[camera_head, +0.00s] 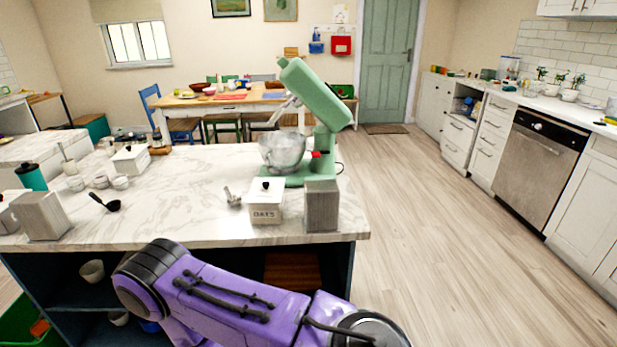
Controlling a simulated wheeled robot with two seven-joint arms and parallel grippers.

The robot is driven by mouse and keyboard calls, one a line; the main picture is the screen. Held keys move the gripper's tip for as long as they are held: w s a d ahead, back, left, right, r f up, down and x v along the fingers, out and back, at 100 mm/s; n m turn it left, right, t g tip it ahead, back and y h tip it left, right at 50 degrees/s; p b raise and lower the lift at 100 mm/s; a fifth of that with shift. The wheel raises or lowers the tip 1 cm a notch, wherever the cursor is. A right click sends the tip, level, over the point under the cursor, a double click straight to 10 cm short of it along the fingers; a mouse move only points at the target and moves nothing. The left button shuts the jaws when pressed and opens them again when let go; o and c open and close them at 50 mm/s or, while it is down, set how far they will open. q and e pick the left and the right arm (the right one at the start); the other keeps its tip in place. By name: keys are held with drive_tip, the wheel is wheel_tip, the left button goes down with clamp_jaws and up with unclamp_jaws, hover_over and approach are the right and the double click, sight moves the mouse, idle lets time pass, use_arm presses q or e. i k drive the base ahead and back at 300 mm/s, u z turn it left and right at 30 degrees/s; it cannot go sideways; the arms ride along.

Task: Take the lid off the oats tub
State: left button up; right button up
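The oats tub (265,208) is a white square canister with dark lettering on its front. It stands upright near the front right of the marble-topped island. Its white lid (267,191) sits on top and has a dark knob. Neither of my grippers shows in this view. A purple link of my own arm crosses the bottom of the picture, below and in front of the tub and apart from it.
A grey box-like canister (321,205) stands close to the tub's right. A green stand mixer (317,100) with a bowl (282,150) is behind. A small metal item (232,197) lies to the left.

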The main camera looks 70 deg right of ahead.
sight(264, 190)
drive_tip(key=k, duration=0.15)
drive_tip(key=z, duration=1.1)
